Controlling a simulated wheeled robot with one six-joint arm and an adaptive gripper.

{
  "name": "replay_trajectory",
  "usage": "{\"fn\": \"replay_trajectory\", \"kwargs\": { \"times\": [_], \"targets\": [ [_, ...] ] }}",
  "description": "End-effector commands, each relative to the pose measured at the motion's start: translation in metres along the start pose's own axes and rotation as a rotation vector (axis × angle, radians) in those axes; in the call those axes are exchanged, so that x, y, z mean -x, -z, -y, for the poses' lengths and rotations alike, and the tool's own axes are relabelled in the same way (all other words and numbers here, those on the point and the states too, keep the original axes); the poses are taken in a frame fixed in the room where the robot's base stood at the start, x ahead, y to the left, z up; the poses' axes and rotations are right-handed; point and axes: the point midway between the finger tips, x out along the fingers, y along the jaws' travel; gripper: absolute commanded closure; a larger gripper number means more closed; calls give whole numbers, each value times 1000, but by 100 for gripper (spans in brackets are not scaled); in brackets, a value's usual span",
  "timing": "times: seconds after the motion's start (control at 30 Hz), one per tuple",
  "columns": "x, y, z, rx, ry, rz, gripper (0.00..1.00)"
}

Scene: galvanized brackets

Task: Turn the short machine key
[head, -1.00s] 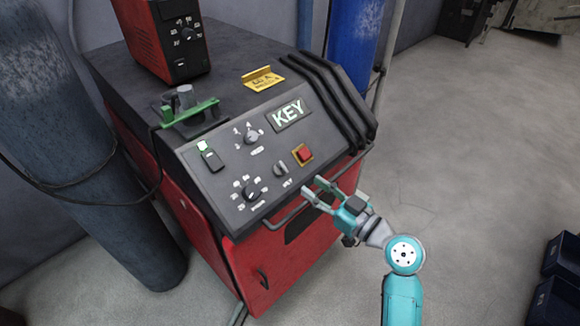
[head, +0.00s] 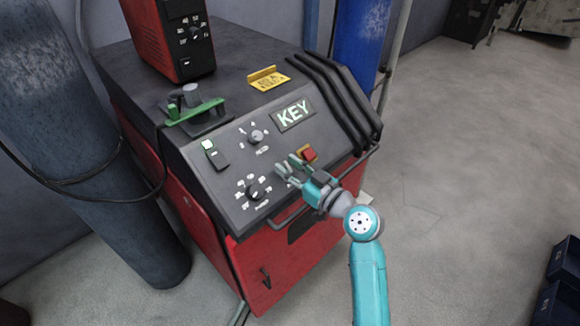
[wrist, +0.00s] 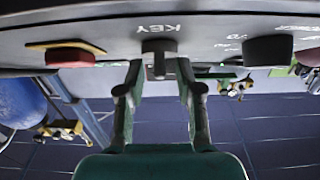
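The short machine key (wrist: 158,55) is a small grey tab standing out from a round grey base on the dark sloped panel. The letters KEY show beside it, upside down, in the wrist view. In the head view my gripper (head: 287,167) hides it. My gripper also shows in the wrist view (wrist: 160,82), its two fingers well apart and nothing held. The key lies between the two fingertips in that picture, with a gap on each side. I cannot tell how deep the fingertips reach around it.
A red button (head: 308,154) on a yellow plate sits close to the right of my gripper. A black dial (head: 256,191) is to its left. A grey knob (head: 256,136), a rocker switch (head: 215,155) and a large KEY sign (head: 294,115) are farther up. A handrail (head: 290,218) runs along the panel's front edge.

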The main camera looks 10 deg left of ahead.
Motion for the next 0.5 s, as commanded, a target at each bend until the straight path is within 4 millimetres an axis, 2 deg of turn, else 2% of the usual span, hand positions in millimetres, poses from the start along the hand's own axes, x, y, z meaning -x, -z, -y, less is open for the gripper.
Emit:
{"fn": "replay_trajectory", "kwargs": {
  "times": [0.07,0.2,0.23,0.5],
  "targets": [
    [0,0,0,0,0,0,65],
    [0,0,0,0,0,0,97],
    [0,0,0,0,0,0,100],
    [0,0,0,-3,-4,0,100]
  ]
}}
